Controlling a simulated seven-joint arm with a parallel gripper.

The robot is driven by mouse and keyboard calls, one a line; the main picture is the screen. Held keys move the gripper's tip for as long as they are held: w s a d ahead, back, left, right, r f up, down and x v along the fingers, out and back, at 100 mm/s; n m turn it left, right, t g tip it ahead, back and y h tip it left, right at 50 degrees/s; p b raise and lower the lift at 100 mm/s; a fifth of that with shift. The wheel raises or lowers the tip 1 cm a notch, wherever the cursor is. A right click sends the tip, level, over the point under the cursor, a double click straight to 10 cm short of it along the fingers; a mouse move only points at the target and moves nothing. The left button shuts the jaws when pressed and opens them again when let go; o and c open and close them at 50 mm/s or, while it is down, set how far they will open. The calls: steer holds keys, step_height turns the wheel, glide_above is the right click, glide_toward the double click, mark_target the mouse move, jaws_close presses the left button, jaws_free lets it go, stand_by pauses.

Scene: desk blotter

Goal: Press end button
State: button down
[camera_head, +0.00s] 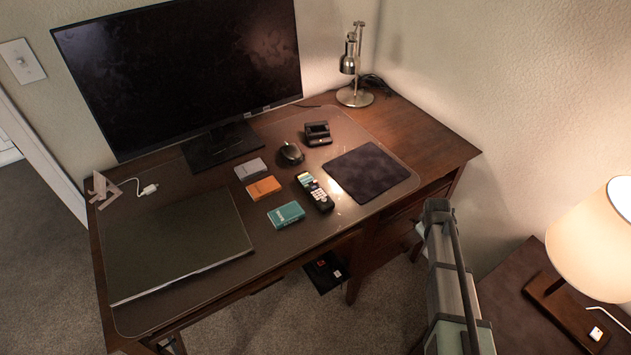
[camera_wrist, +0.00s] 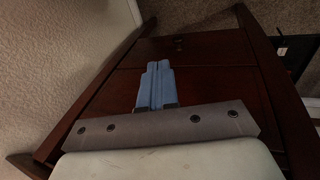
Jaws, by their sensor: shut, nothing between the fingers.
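A black handset with many small buttons and a coloured upper part (camera_head: 315,190) lies on the desk blotter, between an orange box and the dark mouse pad. Its individual buttons are too small to tell apart, so I cannot pick out the end button. My gripper (camera_wrist: 156,70) shows in the wrist view with its blue fingers closed together and empty. It faces the dark red wood of the desk's drawer side, and the handset is not in that view. In the head view my arm stands right of the desk, and the fingertips cannot be made out.
On the desk (camera_head: 440,150) are a monitor (camera_head: 190,70), a closed laptop (camera_head: 175,245), a mouse (camera_head: 290,153), a black device (camera_head: 317,133), a teal box (camera_head: 286,215), an orange box (camera_head: 264,188), a grey box (camera_head: 250,169), a mouse pad (camera_head: 368,172) and a metal lamp (camera_head: 354,75).

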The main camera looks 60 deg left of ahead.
steer(key=w+a+r+n+t+h, duration=0.15)
steer(key=w+a+r, duration=0.25)
steer(key=w+r, duration=0.8)
steer(key=w+a+r+n+t+h, duration=0.1)
steer(key=w+a+r, duration=0.3)
steer(key=r, duration=0.1)
steer(key=shift+n+t, duration=0.55)
steer(key=shift+n, duration=0.3)
steer(key=s+a+r, duration=0.1)
steer(key=s, duration=0.1)
steer(key=s+a+r, duration=0.1)
steer(key=s+a, duration=0.1)
steer(key=s+a+r, duration=0.2)
steer(key=s, duration=0.1)
steer(key=shift+a, duration=0.25)
steer(key=s+a+r+n, duration=0.1)
steer(key=s+a+r, duration=0.1)
steer(key=s+a, duration=0.35)
steer(key=s+a+r+n, duration=0.2)
steer(key=s, duration=0.7)
step_height(320, 180, up, 5)
steer(key=n+t+y, duration=0.2)
steer(key=n, duration=0.2)
glide_above(315, 182)
steer(key=shift+s, duration=0.45)
steer(key=shift+f, duration=4.35)
steer(key=shift+f, duration=0.25)
